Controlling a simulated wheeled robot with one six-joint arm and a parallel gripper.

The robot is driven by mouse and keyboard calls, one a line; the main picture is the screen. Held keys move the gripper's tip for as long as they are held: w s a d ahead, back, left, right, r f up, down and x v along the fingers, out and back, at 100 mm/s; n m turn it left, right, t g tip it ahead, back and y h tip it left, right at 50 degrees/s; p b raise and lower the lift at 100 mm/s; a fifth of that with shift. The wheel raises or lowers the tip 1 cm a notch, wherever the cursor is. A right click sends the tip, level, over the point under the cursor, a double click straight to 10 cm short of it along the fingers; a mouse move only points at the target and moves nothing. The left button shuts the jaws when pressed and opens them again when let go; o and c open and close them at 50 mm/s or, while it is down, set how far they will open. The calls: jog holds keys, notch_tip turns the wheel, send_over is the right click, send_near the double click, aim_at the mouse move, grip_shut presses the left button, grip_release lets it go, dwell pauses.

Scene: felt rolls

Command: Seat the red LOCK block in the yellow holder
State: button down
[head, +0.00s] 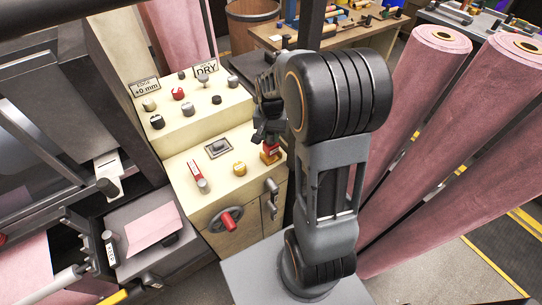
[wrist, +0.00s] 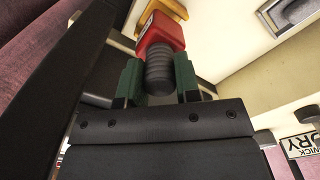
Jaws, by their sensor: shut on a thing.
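My gripper (wrist: 159,78) has its green fingers shut on the black ribbed stem of the red LOCK block (wrist: 162,32). In the head view my gripper (head: 268,131) reaches down to the right edge of the cream console, and the red block (head: 271,149) shows just under it. The yellow holder (head: 269,159) is directly below the red block. In the wrist view part of the holder (wrist: 178,7) shows past the block's far end. The block overlaps the holder in both views; I cannot tell how deep it sits or whether it touches.
The cream console (head: 215,195) carries a yellow knob (head: 240,168), a metal-framed switch (head: 218,148) and a red-and-white lever (head: 197,177). A red rotary handle (head: 228,219) is on its front. Pink felt rolls (head: 420,110) stand to the right, behind my arm.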

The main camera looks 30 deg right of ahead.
jog(key=shift+f+b, duration=0.9)
jog(key=shift+f, duration=0.35)
dwell(0.8)
jog(key=c, duration=0.8)
grip_release()
jog(key=shift+o, duration=0.2)
notch_tip(320, 180, up, 14)
jog(key=shift+f, duration=0.1)
dwell(0.4)
jog(key=s+a+f+n+t, duration=0.3)
jog(key=s+a+n, duration=0.4)
jog(key=s, duration=0.5)
jog(key=shift+s+a+n+t, duration=0.3)
jog(key=shift+a+t, duration=0.2)
jog(key=shift+a, duration=0.5)
